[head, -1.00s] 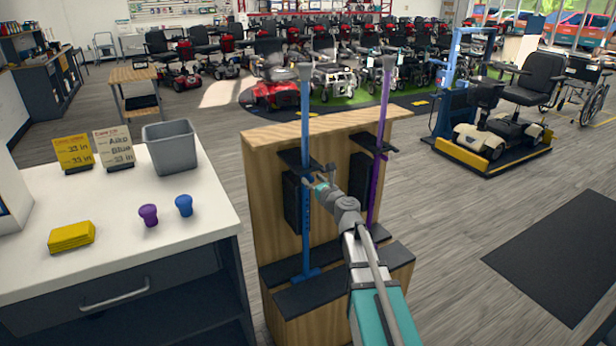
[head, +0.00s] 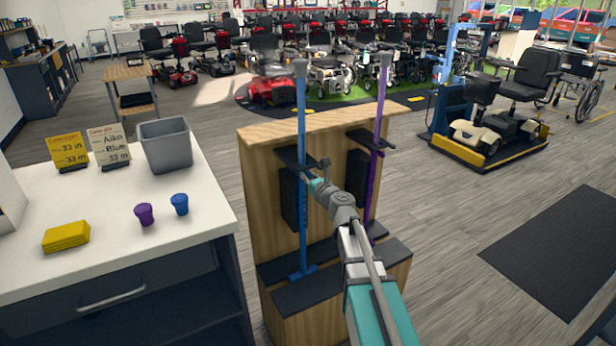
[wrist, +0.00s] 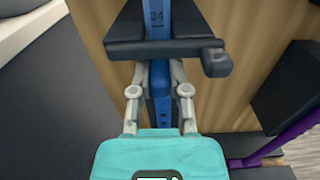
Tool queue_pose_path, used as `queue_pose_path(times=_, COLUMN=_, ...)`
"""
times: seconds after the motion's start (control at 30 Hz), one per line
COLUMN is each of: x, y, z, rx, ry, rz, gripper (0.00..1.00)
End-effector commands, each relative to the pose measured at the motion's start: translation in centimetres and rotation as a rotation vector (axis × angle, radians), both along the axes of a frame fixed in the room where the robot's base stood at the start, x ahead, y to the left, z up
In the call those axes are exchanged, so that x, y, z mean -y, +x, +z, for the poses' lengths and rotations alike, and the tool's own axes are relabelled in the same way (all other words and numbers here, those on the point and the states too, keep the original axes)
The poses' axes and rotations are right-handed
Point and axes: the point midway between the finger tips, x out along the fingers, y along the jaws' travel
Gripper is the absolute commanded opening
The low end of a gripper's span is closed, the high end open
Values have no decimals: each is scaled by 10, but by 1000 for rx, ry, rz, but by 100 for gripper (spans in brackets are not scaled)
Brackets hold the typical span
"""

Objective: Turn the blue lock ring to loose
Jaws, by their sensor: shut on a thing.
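The black holder (wrist: 165,47) hides the fingertips and part of the ring. I cannot read whether the ring is tight or loose.
A purple cane (head: 379,120) stands just right in the same wooden stand (head: 262,200). The white counter (head: 110,225) at left holds a grey bin (head: 165,146), two cards, a yellow stack, a purple piece (head: 144,214) and a blue piece (head: 180,204).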

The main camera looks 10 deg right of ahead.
Motion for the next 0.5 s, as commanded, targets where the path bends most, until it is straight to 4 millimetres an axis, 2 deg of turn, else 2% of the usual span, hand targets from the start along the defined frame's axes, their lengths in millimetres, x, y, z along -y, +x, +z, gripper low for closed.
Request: queue_pose_path(times=0.5, x=4, y=3, z=0, rx=-1, ry=0, rz=98, gripper=0)
